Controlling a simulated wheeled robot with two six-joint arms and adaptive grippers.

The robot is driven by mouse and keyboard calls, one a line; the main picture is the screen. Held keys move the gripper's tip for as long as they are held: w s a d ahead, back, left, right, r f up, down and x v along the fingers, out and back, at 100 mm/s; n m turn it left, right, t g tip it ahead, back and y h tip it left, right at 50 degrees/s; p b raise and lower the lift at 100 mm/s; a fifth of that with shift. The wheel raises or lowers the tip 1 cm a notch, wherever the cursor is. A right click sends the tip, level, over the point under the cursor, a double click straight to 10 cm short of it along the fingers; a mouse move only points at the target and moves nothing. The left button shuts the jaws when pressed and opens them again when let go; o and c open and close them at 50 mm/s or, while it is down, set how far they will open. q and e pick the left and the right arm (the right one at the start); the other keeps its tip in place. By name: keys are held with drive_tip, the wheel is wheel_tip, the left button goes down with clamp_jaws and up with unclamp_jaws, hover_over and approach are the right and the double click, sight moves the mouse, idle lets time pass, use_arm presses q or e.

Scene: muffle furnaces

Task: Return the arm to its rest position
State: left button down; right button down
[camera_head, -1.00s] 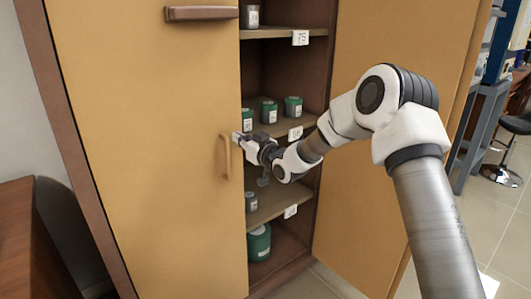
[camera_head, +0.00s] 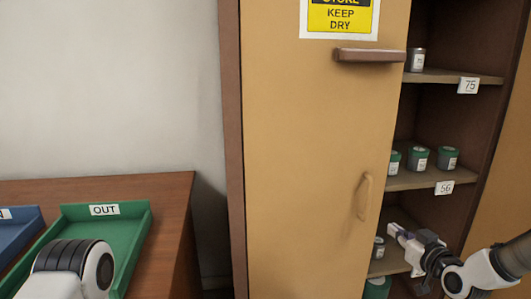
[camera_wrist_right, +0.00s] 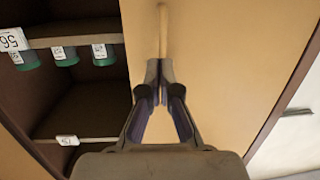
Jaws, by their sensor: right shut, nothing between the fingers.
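My right gripper (camera_head: 393,230) is in front of the open part of the cabinet. In the head view it shows below and right of the tan door handle (camera_head: 364,196). In the wrist view its fingers (camera_wrist_right: 160,73) are together with nothing between them, and the handle (camera_wrist_right: 162,30) shows just beyond the tips. I cannot tell whether they touch it. The right forearm enters from the lower right. A white and black part of my left arm is at the lower left of the head view; its gripper is not visible.
The cabinet door (camera_head: 300,150) stands left of shelves with green-lidded jars (camera_head: 418,158) and number labels. A green tray (camera_head: 143,236) marked OUT and a blue tray (camera_head: 18,222) are on a brown desk (camera_head: 165,186) at left.

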drive_tip(key=s+a+f+n+g, duration=0.1)
drive_tip(key=s+a+f+g, duration=0.15)
drive_tip(key=f, duration=0.55)
drive_tip(key=s+a+f+g, duration=0.2)
drive_tip(key=a+f, duration=0.2)
drive_tip(key=f, duration=0.3)
drive_tip(key=s+a+f+g, duration=0.3)
drive_tip(key=s+f, duration=0.4)
drive_tip(key=f, duration=0.1)
drive_tip(key=s+a+f+g, duration=0.2)
drive_tip(key=s+f, duration=0.5)
drive_tip(key=s, duration=0.1)
drive_tip(key=s+f+m+g+h, duration=0.1)
drive_tip(key=s+f+g, duration=0.2)
drive_tip(key=s, duration=0.6)
drive_tip(key=s+f+m+g+h, duration=0.1)
drive_tip(key=s+f+g, duration=0.15)
drive_tip(key=s, duration=0.65)
wheel_tip(320, 180, up, 17)
drive_tip(key=s+m+g+p, duration=0.1)
drive_tip(key=p, duration=1.5)
drive_tip(key=shift+s+h, duration=0.2)
drive_tip(key=shift+h, duration=0.1)
drive_tip(key=shift+m, duration=0.3)
